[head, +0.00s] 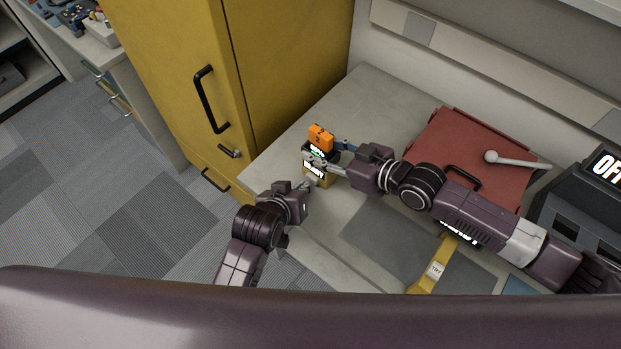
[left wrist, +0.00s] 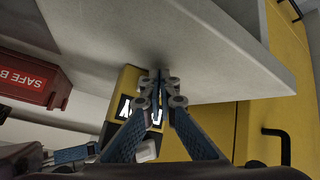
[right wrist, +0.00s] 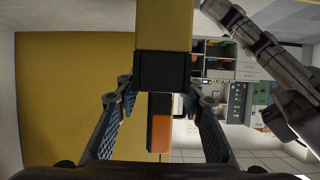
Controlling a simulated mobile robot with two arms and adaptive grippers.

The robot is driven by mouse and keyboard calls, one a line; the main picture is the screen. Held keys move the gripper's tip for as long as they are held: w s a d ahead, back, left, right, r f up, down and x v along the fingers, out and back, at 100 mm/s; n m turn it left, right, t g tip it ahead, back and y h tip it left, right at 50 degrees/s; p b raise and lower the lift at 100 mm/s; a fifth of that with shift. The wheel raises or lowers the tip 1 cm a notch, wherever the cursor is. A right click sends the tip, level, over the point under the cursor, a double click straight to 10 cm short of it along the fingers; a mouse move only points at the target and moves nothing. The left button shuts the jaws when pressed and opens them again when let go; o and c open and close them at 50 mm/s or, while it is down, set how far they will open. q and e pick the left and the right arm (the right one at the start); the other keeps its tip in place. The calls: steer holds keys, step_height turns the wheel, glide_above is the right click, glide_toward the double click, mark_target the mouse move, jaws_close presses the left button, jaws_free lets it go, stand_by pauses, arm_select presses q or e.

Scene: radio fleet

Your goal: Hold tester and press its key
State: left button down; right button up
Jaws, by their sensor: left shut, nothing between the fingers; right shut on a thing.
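The tester is a yellow and black block with an orange top (head: 320,137) in the head view, above the grey worktop's left part. My right gripper (head: 322,164) is shut on it, with a finger on either side of its black section (right wrist: 165,72) in the right wrist view. My left gripper (head: 307,186) is shut and empty, close below the tester. In the left wrist view its fingertips (left wrist: 163,78) meet in front of the tester's yellow body (left wrist: 128,82), partly hiding a black label with white marks. I cannot tell whether they touch it. The key is not clearly visible.
A tall yellow cabinet (head: 180,60) with black handles stands left of the worktop (head: 375,95). A red case (head: 465,140) lies to the right, with a dark device (head: 590,200) beyond. A yellow tagged strip (head: 440,262) lies near the front. Bare worktop shows behind the tester.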

arm_select(q)
steer(key=shift+w+d, duration=0.3)
steer(key=shift+w, duration=0.1)
stand_by(0.9)
steer(key=shift+s+a, duration=0.6)
steer(key=shift+s, duration=0.15)
steer(key=shift+s+a, duration=0.8)
steer(key=shift+s, duration=0.2)
steer(key=shift+s+a, duration=0.75)
steer(key=shift+s, duration=0.25)
arm_select(e)
steer(key=o, duration=1.3)
steer(key=shift+o, duration=0.2)
